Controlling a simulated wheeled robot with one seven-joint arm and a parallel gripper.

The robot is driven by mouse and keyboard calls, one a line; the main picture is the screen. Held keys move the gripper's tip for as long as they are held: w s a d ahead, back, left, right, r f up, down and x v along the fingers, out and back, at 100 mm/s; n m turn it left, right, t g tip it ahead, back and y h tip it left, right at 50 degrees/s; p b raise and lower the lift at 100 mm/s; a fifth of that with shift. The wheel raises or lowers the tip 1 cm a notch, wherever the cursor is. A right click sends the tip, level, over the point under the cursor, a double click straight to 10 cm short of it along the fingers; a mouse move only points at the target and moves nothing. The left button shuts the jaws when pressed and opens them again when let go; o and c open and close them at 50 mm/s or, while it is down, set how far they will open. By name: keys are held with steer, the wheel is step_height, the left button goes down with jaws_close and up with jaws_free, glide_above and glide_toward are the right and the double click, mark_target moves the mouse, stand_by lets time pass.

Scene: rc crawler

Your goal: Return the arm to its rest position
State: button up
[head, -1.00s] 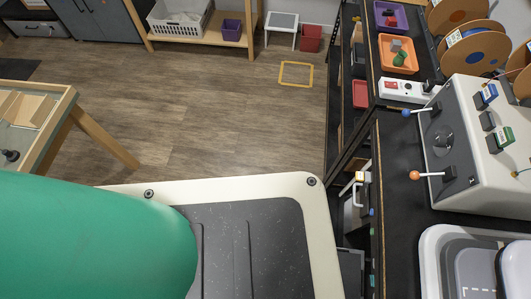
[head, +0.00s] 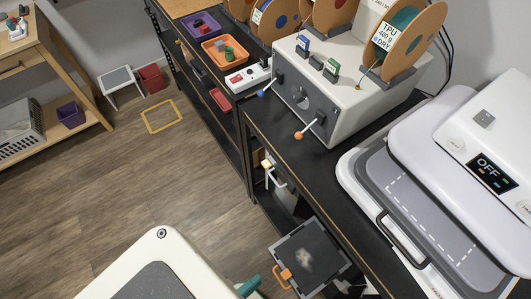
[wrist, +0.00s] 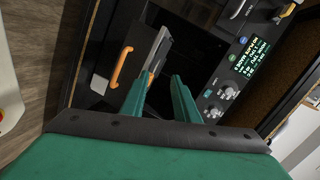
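My gripper (wrist: 167,78) shows in the wrist view as two green fingers with a gap between them, and I see nothing clearly held. A dark panel with an orange handle (wrist: 122,68) lies beyond the fingers to the left, apart from them as far as I can tell. In the head view only a small green part of my arm (head: 249,286) shows at the bottom, just left of the orange handle (head: 286,277) of an open dark tray or door (head: 310,257). The fingertips are hidden there.
A black bench (head: 262,125) runs along the right, bearing a lever box (head: 345,118), a white press reading OFF (head: 470,150) and spools. In the wrist view, a lit control panel with knobs (wrist: 240,75) is close on the right.

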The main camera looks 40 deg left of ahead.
steer(key=w+d+r+n, duration=0.3)
steer(key=r+n, duration=0.2)
steer(key=r, duration=0.7)
steer(key=w+d+r+n+y, duration=0.1)
steer(key=r+n, duration=0.4)
steer(key=r, duration=0.8)
steer(key=w+d+r+n+y, duration=0.1)
steer(key=w+d+r+n, duration=0.3)
steer(key=r, duration=0.8)
steer(key=shift+w+d+r+n, duration=0.4)
steer(key=shift+d+n, duration=0.55)
steer(key=shift+n, duration=0.15)
steer(key=shift+a, duration=0.1)
